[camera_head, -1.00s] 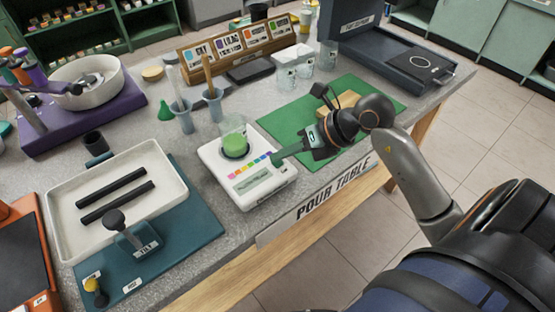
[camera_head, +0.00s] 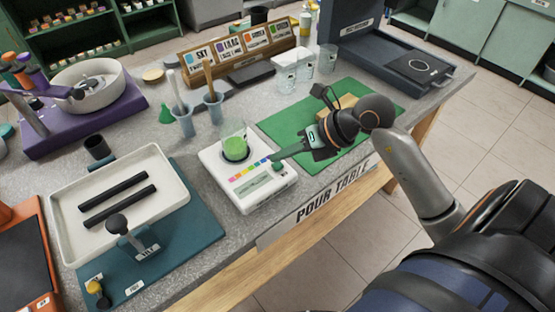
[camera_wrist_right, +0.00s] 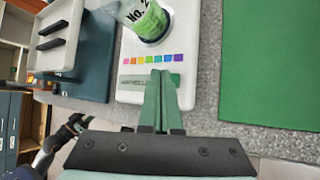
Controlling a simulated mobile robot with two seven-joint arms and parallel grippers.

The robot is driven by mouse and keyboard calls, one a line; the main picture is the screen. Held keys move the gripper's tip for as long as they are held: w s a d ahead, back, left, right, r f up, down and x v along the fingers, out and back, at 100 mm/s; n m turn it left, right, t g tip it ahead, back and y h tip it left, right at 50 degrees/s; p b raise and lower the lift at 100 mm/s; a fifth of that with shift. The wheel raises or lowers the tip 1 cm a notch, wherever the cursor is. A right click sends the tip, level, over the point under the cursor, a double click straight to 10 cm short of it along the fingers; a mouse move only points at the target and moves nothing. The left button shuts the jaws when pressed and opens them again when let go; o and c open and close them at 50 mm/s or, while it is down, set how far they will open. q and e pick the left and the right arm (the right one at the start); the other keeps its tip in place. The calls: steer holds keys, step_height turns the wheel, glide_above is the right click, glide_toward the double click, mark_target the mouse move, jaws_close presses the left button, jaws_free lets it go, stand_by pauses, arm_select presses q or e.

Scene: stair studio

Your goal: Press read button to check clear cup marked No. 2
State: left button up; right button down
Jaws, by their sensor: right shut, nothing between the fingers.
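The clear cup (camera_head: 234,146) holds green liquid and stands upright in the round well of the white reader (camera_head: 240,203). In the right wrist view the cup (camera_wrist_right: 147,20) carries the mark No. 2. A row of coloured squares (camera_head: 248,169) lies on the reader in front of the cup. A small green button (camera_head: 279,167) shows at the reader's right side. My right gripper (camera_head: 275,157) is shut and empty, its fingertips just above the reader close to the button. Whether they touch it I cannot tell. A dark shape at the wrist view's lower left may be my left gripper (camera_wrist_right: 72,128); its jaws are unclear.
A green mat (camera_head: 375,100) lies to the right under my right arm. A white tray (camera_head: 70,237) with black bars stands to the left. Several clear cups (camera_head: 305,68) stand behind. Blue holders (camera_head: 183,121) with tools stand behind the reader.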

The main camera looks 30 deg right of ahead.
mark_target(283, 170)
steer(key=shift+r, duration=0.15)
steer(key=shift+r, duration=0.1)
steer(key=shift+r+p, duration=0.35)
steer(key=shift+p, duration=0.05)
step_height(283, 170, up, 3)
steer(key=shift+f+p, duration=0.2)
steer(key=shift+p, duration=0.9)
steer(key=shift+r+p, duration=0.55)
steer(key=shift+r, duration=0.2)
